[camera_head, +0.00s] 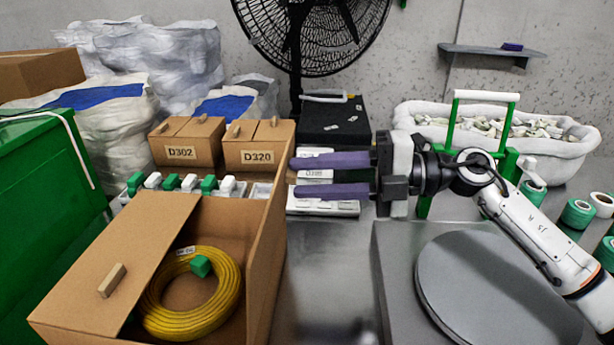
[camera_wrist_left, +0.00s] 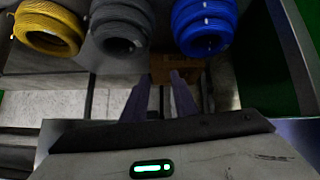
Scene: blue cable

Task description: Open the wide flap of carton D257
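An open brown carton (camera_head: 232,212) stands at the front left in the head view, with a coiled yellow cable (camera_head: 213,315) and a small green piece inside. No D257 label is readable on any carton. A wide flap (camera_head: 150,245) with a small block handle (camera_head: 112,281) slants across its left part. A tall panel (camera_head: 268,235) stands upright on its right side. My right gripper (camera_head: 296,177) is open and empty, pointing left, with its fingertips near the panel's top edge; contact is unclear. My left gripper (camera_wrist_left: 160,82) is open in the left wrist view, nothing visible between its fingers.
Closed cartons D302 (camera_head: 183,143) and D320 (camera_head: 257,146) stand behind the open one. A green bin (camera_head: 45,190) is at left, a round grey plate (camera_head: 495,290) at right. Yellow (camera_wrist_left: 48,28), dark grey (camera_wrist_left: 119,27) and blue (camera_wrist_left: 203,26) coils show in the left wrist view.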

